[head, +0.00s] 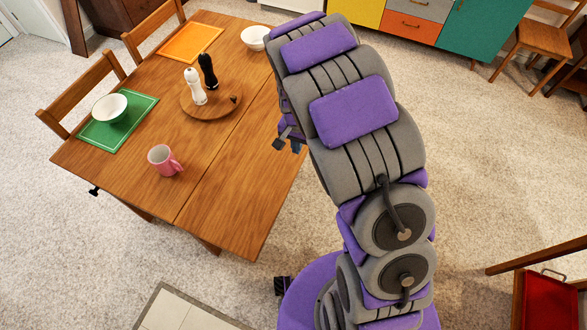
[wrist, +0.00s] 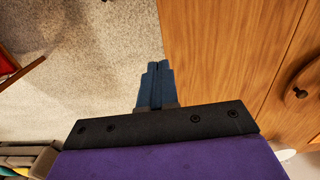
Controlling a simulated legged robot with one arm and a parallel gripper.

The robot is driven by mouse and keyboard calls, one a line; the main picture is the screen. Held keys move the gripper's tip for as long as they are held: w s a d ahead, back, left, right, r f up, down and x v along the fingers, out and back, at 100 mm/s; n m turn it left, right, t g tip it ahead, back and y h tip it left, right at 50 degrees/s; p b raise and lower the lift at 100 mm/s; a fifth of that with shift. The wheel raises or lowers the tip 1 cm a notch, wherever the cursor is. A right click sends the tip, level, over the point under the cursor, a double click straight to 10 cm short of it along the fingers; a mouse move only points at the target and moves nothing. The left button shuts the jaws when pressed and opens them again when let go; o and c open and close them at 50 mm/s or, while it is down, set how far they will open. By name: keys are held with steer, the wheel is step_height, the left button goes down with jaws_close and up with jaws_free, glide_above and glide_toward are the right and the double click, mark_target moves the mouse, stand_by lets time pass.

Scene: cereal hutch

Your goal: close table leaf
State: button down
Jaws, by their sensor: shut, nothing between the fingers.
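The wooden table (head: 130,180) stands at the left in the head view. A straight seam runs along its top, and the table leaf (head: 240,205) is the strip on the right of that seam. The leaf looks about level with the rest of the top. In the wrist view the leaf (wrist: 215,50) fills the upper right, with its long edge beside my fingers. My gripper (head: 289,143) is at the leaf's right edge, partly hidden by my arm. In the wrist view my gripper (wrist: 154,66) is shut and empty, over carpet just outside that edge; contact cannot be told.
A round wooden tray (head: 190,112) with a white shaker (head: 195,88) and a black shaker (head: 208,72) sits near the seam. A pink mug (head: 162,159), white bowls (head: 109,107) and placemats (head: 140,110) are on the table. Chairs (head: 85,85) line its left.

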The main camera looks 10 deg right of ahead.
steer(key=f, duration=0.2)
steer(key=b, duration=0.1)
glide_above(295, 174)
step_height(295, 174, down, 5)
steer(key=f, duration=0.2)
steer(key=f+b, duration=0.1)
steer(key=f, duration=0.2)
steer(key=f+b, duration=0.1)
steer(key=f, duration=0.1)
steer(key=shift+d+f, duration=0.35)
steer(key=shift+a+f, duration=0.15)
steer(key=shift+f, duration=0.2)
steer(key=shift+a, duration=0.2)
